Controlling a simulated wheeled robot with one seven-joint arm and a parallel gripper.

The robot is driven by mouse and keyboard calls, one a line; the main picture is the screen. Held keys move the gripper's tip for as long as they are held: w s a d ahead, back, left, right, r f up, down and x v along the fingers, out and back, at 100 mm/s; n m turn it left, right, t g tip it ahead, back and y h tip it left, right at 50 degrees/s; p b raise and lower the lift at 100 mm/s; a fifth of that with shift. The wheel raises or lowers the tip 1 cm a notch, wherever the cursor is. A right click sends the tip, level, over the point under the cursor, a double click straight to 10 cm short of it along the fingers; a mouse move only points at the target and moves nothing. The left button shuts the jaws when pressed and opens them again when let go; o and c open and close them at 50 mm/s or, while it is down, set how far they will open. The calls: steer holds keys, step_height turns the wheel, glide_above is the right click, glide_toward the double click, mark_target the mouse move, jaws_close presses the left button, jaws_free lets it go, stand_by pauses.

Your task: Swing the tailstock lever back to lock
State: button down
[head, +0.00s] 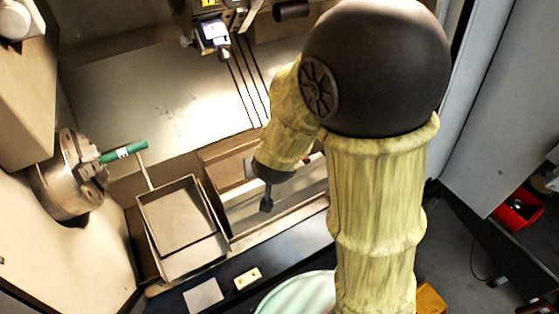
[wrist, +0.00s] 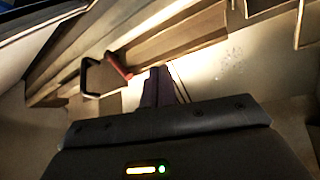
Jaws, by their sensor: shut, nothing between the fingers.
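My gripper (head: 266,203) hangs above the lathe bed, fingers together and empty. In the wrist view its dark fingers (wrist: 158,84) lie side by side. I cannot make out the tailstock lever for certain. In the head view my arm covers much of the right part of the lathe, and a small reddish-brown end shows beside my wrist. In the wrist view a short red bar (wrist: 118,66) stands beside a dark-rimmed frame, left of my fingers and apart from them; I cannot tell whether it is the lever.
The chuck (head: 68,178) at the left holds a green bar (head: 124,151). A metal tray (head: 163,249) with a handle lies below it. A tool post (head: 213,38) is at the top. A red bin (head: 518,211) stands at the right. Pale sheet metal behind the bed is clear.

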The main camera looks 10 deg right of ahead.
steer(key=s+d+g, duration=0.5)
steer(key=s+d, duration=0.4)
steer(key=s, duration=0.2)
steer(key=shift+d+r, duration=0.15)
steer(key=shift+r, duration=0.2)
steer(key=shift+w+d, duration=0.1)
steer(key=shift+w, duration=0.1)
